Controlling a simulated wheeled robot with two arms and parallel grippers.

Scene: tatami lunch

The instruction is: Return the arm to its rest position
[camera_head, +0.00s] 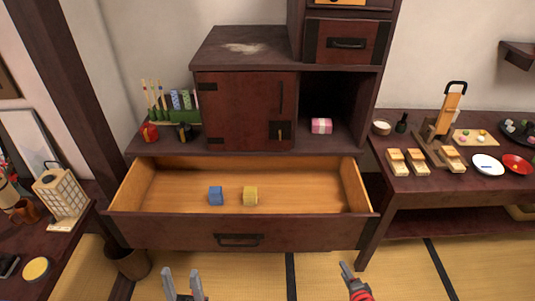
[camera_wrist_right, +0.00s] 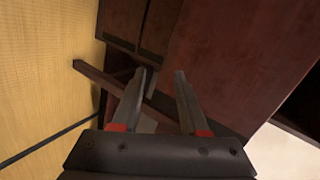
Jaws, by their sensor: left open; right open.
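My left gripper (camera_head: 184,284) is at the bottom of the head view, in front of the open drawer, with its two fingers apart and nothing between them. My right gripper (camera_head: 350,277) is at the bottom, right of the middle, below the drawer's right corner, partly cut off by the frame. In the right wrist view its fingers (camera_wrist_right: 163,100) are apart and empty. Both grippers are clear of the cabinet in the head view.
The dark red cabinet's wide drawer (camera_head: 240,241) is pulled out, holding a blue cube (camera_head: 216,196) and a yellow cube (camera_head: 250,196). A side table (camera_head: 400,197) with food stands right; a low table (camera_head: 62,249) with a lantern (camera_head: 62,192) stands left. Tatami floor (camera_head: 400,262) lies between.

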